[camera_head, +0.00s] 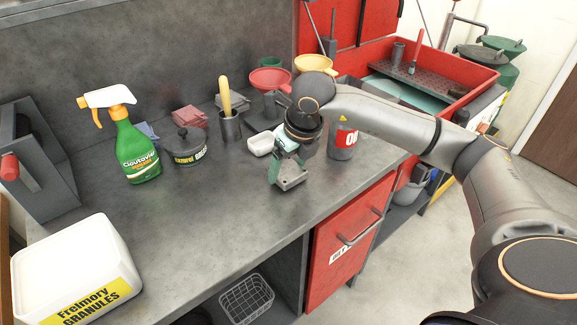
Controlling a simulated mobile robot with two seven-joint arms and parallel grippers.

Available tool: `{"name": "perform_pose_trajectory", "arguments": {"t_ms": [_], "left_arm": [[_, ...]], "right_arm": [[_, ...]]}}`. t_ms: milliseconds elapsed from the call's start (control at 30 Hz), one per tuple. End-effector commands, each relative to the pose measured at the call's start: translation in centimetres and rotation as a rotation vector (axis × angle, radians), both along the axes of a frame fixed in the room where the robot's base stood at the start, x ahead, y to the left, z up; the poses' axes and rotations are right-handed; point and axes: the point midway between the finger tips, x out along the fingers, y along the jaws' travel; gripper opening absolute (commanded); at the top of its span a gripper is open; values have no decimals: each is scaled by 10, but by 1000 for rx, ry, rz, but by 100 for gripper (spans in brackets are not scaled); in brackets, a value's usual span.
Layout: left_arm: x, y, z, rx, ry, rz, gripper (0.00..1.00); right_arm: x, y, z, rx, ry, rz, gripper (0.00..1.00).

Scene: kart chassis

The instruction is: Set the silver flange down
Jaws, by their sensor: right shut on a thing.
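My right gripper (284,168) points down over the front right part of the grey workbench (190,230). It is shut on the silver flange (292,182), a small grey metal piece below the wrist. The gripper and wrist hide part of the flange. The flange is at or just above the bench top; I cannot tell whether it touches. My left gripper is not in view.
A white dish (260,144) is close left of the gripper, and a grey can with a red label (343,142) is close right. A green spray bottle (134,150), a dark lidded pot (186,148) and a white granules tub (75,262) stand left. The bench's middle is clear.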

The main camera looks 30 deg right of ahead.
Motion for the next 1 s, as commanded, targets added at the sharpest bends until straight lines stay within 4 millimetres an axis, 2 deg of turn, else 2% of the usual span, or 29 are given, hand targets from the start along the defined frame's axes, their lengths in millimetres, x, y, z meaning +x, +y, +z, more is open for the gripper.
{"name": "perform_pose_trajectory", "arguments": {"t_ms": [367,400,500,867,1000], "left_arm": [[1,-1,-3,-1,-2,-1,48],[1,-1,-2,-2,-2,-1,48],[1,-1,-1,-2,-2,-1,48],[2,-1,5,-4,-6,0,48],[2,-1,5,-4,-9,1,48]], "right_arm": [[1,0,-8,0,-4,0,9],[0,0,-7,0,-2,0,88],[0,0,-7,0,-2,1,99],[0,0,0,0,-3,1,100],[-6,-1,21,1,-7,2,100]]}}
